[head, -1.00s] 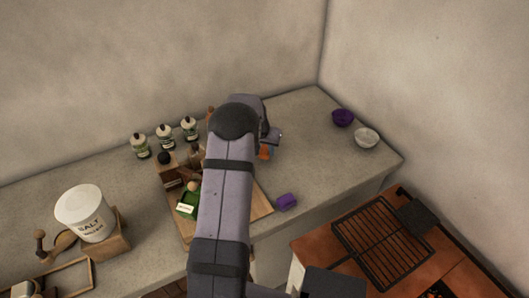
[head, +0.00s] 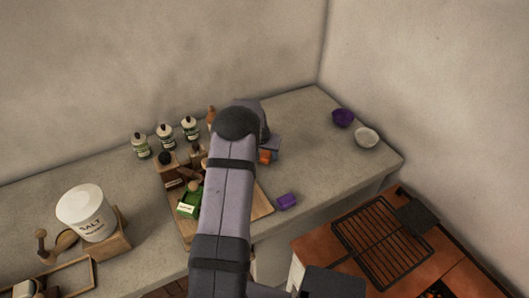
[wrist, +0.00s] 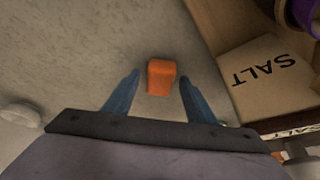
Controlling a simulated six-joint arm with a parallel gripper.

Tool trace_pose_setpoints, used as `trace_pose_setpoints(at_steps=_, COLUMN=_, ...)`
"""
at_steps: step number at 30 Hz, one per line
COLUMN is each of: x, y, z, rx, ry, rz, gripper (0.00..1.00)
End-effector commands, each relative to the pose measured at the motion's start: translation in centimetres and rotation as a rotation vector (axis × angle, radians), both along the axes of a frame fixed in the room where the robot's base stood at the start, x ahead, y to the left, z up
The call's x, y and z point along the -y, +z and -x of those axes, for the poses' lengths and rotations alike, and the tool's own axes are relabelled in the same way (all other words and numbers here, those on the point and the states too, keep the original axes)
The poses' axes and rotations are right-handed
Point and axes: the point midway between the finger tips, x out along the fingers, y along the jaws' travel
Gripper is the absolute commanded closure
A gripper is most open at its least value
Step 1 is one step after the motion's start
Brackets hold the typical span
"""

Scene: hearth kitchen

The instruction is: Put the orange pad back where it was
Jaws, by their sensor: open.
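The orange pad (wrist: 161,77) is a small block with rounded corners. In the wrist view it lies on the grey stone counter, between the tips of my gripper (wrist: 160,80). The two blue-grey fingers are spread, with a visible gap on each side of the pad. In the head view the orange pad (head: 265,157) shows only in part, below the end of my arm, just beyond the right side of the wooden board. My gripper's fingers are mostly hidden there by my arm.
A wooden board (head: 262,205) holds a green item and wooden pieces. A purple block (head: 286,201) lies to its right. Three bottles (head: 165,136) stand behind it. A surface lettered SALT (wrist: 265,75) is close right in the wrist view.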

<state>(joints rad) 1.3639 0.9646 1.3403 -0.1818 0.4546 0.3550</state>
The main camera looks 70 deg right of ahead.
Motion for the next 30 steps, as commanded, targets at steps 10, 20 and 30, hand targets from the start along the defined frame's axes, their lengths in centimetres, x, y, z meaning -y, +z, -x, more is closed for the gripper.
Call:
trace_pose_setpoints(at_steps=10, x=-0.5, y=1.7, z=0.0, rx=0.001, ry=0.000, rz=0.003, gripper=0.49)
trace_pose_setpoints(at_steps=20, x=-2.4, y=6.3, z=0.0, rx=0.001, ry=0.001, rz=0.004, gripper=0.49)
trace_pose_setpoints(at_steps=30, x=-4.2, y=10.3, z=0.0, rx=0.001, ry=0.000, rz=0.001, gripper=0.49)
